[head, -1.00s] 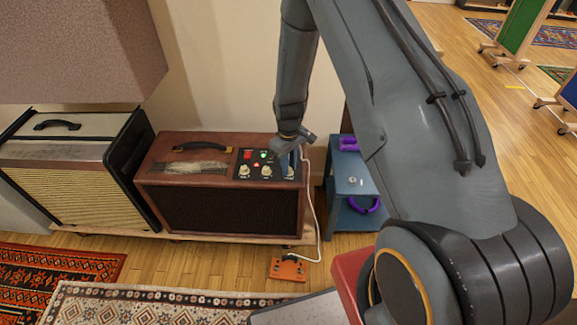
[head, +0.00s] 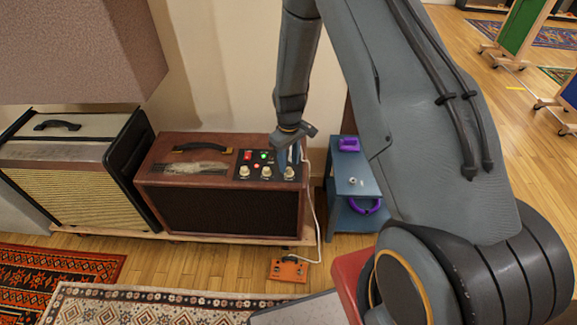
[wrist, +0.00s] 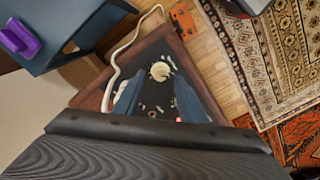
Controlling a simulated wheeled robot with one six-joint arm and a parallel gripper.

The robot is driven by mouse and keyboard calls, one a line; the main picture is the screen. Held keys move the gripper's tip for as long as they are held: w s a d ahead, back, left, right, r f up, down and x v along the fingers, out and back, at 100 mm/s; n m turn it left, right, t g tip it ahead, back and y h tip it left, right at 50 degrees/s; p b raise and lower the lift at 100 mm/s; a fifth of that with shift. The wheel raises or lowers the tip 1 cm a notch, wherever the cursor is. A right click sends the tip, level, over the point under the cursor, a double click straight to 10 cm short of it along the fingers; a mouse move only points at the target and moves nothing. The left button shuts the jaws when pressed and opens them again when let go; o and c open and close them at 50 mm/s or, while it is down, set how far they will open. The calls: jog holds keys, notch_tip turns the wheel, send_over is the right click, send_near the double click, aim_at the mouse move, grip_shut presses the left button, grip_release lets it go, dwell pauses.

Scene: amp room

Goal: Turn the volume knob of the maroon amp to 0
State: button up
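The maroon amp (head: 222,208) stands against the wall with a black control panel at its top right. Three cream knobs sit in a row on the panel: a left one (head: 244,172), a middle one (head: 266,172) and a right one (head: 289,173). My gripper (head: 289,163) points down at the right knob. In the wrist view my gripper (wrist: 156,88) is open, with two blue fingers apart and nothing between them. A cream knob (wrist: 160,71) shows just beyond the fingertips, roughly centred between them. I cannot read any labels or the knob's setting.
A cream-fronted amp (head: 65,190) stands at the left. A blue stand (head: 355,185) with purple items is close on the right. A white cable runs down to an orange pedal (head: 289,270) on the floor. A red indicator and a green light show on the panel.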

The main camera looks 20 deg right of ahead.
notch_tip(320, 180, up, 5)
dwell(0.3)
dwell(0.4)
jog(key=shift+s+r, duration=0.1)
jog(key=shift+r, duration=0.3)
notch_tip(320, 180, up, 7)
jog(key=m, duration=0.1)
send_over(289, 169)
jog(key=s, duration=0.4)
jog(key=s+r+m, duration=0.2)
jog(key=s+r, duration=0.5)
jog(key=s, duration=0.3)
jog(key=s+r+m+p, duration=0.1)
jog(key=s+r+m, duration=0.1)
jog(key=s+r, duration=0.6)
jog(key=s, duration=0.3)
jog(key=shift+s+m, duration=0.3)
jog(key=shift+m, duration=0.1)
